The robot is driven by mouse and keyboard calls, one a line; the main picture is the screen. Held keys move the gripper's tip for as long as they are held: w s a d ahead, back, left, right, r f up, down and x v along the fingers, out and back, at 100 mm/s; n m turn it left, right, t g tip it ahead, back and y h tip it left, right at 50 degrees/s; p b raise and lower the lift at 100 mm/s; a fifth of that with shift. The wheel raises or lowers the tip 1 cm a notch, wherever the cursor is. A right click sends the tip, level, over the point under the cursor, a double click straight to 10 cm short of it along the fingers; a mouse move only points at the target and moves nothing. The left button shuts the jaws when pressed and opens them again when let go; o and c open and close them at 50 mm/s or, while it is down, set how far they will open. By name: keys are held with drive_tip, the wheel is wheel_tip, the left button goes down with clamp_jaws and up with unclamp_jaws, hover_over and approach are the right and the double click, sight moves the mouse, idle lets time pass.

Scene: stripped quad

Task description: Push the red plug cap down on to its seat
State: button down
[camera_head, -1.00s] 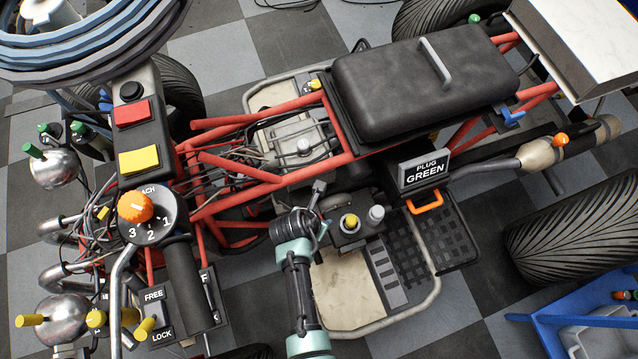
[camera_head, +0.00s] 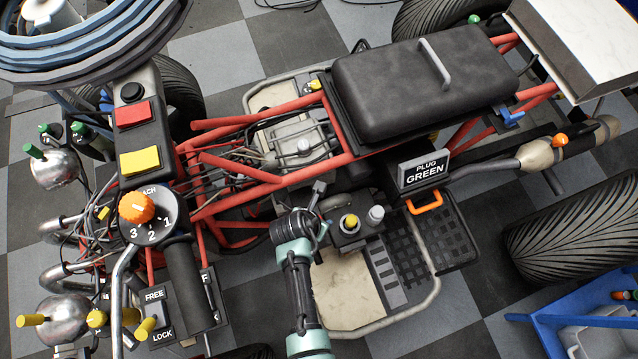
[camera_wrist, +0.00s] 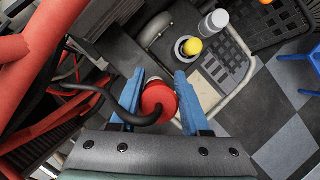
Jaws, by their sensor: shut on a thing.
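My gripper (camera_wrist: 159,84) has its two blue fingers closed on the sides of the red plug cap (camera_wrist: 158,101) in the wrist view. A black curved lead (camera_wrist: 130,104) runs from the cap off to the left. The seat under the cap is hidden by the cap and fingers, so I cannot tell how far down the cap sits. In the head view my gripper (camera_head: 320,231) is beside the engine block, left of the yellow-topped plug, and the red cap is hidden there.
A yellow-topped plug (camera_head: 350,223) and a grey cap (camera_head: 376,214) stand close to the right of my gripper. Red frame tubes (camera_head: 240,196) lie to the left and behind. A footboard (camera_head: 345,290) is below. A sign (camera_head: 424,172) reads "PLUG GREEN".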

drive_tip(key=shift+f+b, duration=1.85)
drive_tip(key=shift+f, duration=0.6)
drive_tip(key=shift+c, duration=1.5)
unclamp_jaws()
drive_tip(key=p+v, duration=0.4)
drive_tip(key=v, duration=0.9)
